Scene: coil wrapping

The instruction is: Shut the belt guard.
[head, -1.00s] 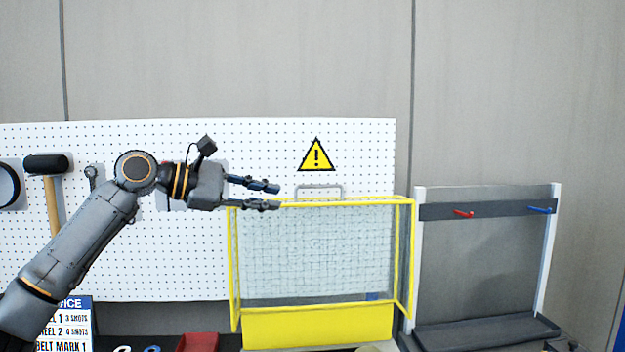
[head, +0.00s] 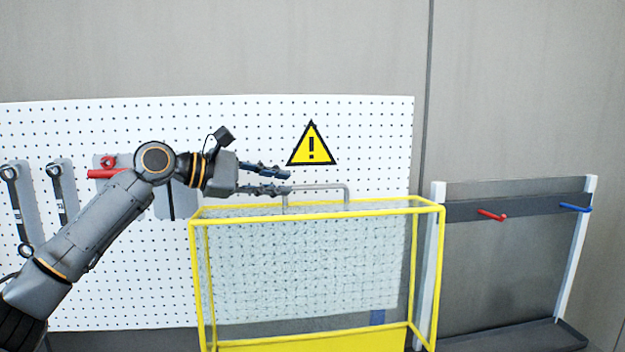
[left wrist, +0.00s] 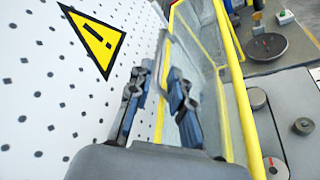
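The belt guard (head: 318,209) is a yellow-framed box with clear mesh panels, standing in front of the pegboard. A grey handle (head: 318,187) rises from its top rear edge. My left gripper (head: 289,182) is open, just above the guard's top, with its fingertips at the left end of the handle. I cannot tell whether they touch it. In the left wrist view the two fingers (left wrist: 160,104) are apart, with a grey bar and a yellow guard edge (left wrist: 238,85) beyond and beside them. My right gripper is in neither view.
The white pegboard (head: 110,290) stands close behind, with a warning sign (head: 311,146) and hung wrenches (head: 16,205). A rack (head: 510,260) with red and blue pegs stands right. In the left wrist view, round parts (left wrist: 265,42) lie on a grey surface right of the guard.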

